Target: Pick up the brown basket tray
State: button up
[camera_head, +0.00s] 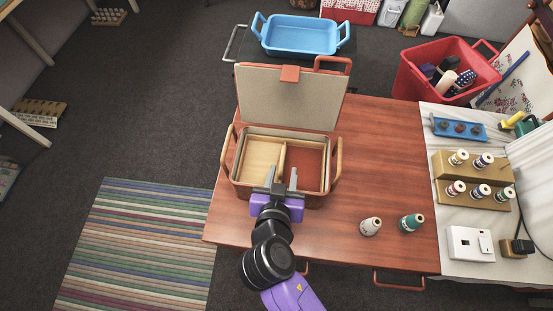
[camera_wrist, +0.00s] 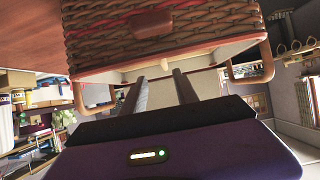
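The brown wicker basket (camera_head: 233,188) stands open on the wooden table, its lid raised at the back. Inside it sits a wooden tray (camera_head: 262,156) with a pale floor on the left, a divider (camera_head: 282,158) and a reddish section on the right. My gripper (camera_head: 280,175) is over the basket's front rim, its two fingers apart with nothing visible between them. The wrist view shows the basket's woven wall (camera_wrist: 165,35) at the top, with my open fingers (camera_wrist: 160,90) below it. Whether the fingers touch the tray cannot be told.
Two thread spools, white (camera_head: 371,226) and teal (camera_head: 411,223), stand on the table right of my arm. A blue tray (camera_head: 300,50) lies behind the table. A red bin (camera_head: 418,77) stands at back right. The table right of the basket is clear.

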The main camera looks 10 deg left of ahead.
aim_at(282, 162)
jog(key=shift+x, duration=1.25)
jog(key=shift+a+f+p+x, duration=0.1)
jog(key=shift+a+p+x, duration=0.25)
jog(key=shift+x, duration=0.95)
jog(key=shift+a+f+p+x, duration=0.15)
jog(key=shift+p+x, duration=0.4)
jog(key=shift+x, duration=0.75)
jog(key=shift+s, duration=0.1)
grip_shut()
